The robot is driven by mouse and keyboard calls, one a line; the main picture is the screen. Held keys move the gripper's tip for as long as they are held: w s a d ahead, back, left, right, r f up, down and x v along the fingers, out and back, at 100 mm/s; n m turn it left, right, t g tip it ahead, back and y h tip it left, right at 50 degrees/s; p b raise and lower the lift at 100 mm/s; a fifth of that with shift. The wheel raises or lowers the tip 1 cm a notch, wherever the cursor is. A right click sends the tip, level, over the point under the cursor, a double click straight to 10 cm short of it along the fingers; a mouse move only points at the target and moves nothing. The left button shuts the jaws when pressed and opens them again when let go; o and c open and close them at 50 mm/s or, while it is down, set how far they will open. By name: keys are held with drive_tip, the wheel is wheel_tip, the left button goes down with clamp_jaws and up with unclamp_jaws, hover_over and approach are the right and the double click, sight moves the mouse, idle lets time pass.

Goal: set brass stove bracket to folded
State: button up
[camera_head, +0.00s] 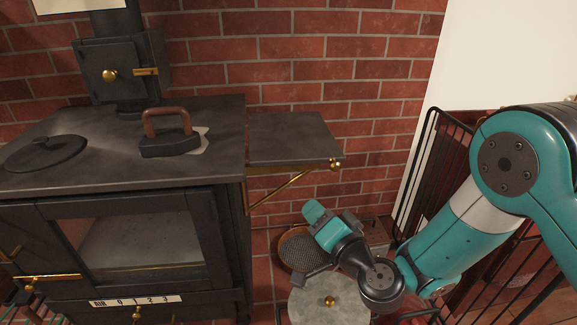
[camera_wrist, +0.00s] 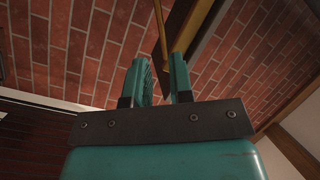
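The brass stove bracket (camera_head: 282,187) slants from the stove's right side up to the outer edge of the raised side shelf (camera_head: 290,138). It stands out under the shelf, not flat against the stove. In the wrist view a thin brass bar (camera_wrist: 159,32) appears in line with the gap between my fingers. My gripper (camera_head: 314,210) is below and right of the bracket, pointing up toward the shelf. In the wrist view my gripper (camera_wrist: 160,72) has its two teal fingers apart. I cannot tell whether the bar lies between them or beyond them; no grip on it shows.
The black stove (camera_head: 215,240) carries an iron (camera_head: 170,143) and a round lid (camera_head: 45,153). Below my gripper are a round grey lid (camera_head: 325,300) with a brass knob and a round basket (camera_head: 292,250). A brick wall stands behind; a black rail fence (camera_head: 425,165) is at right.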

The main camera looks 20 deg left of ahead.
sight(289, 183)
drive_tip(key=p+x, duration=0.9)
drive_tip(key=x, duration=0.2)
drive_tip(key=shift+w+a, duration=0.1)
drive_tip(key=shift+a, duration=0.1)
clamp_jaws()
